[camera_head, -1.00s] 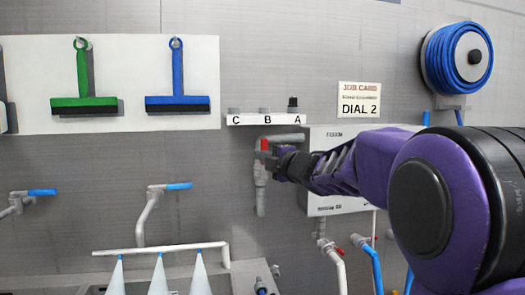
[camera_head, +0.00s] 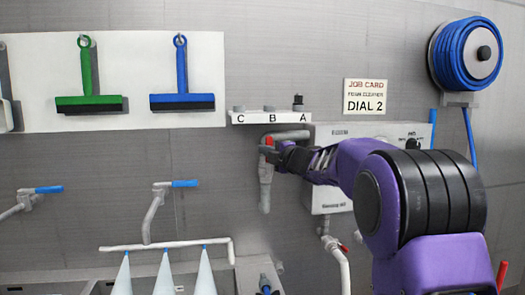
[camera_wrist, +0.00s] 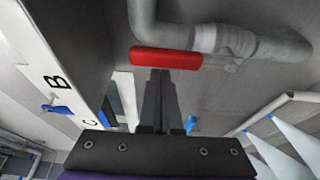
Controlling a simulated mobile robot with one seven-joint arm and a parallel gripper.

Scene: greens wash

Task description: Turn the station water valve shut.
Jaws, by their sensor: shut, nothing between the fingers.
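The station water valve is a red lever (camera_wrist: 168,58) on a grey pipe (camera_wrist: 232,42) in the wrist view. In the head view the red lever (camera_head: 268,142) shows at the pipe's upper bend, partly hidden by my gripper. My gripper (camera_wrist: 160,74) is shut and empty, with its fingertips at the red lever's edge; I cannot tell whether they touch it. In the head view my gripper (camera_head: 276,152) reaches the valve from the right. The lever lies across the picture in the wrist view.
A shelf marked C, B, A (camera_head: 270,117) sits just above the pipe. A grey control box (camera_head: 330,205) is behind my arm. A job card (camera_head: 366,97) reads DIAL 2. Blue-handled taps (camera_head: 184,184) and a spray bar (camera_head: 165,246) are to the left.

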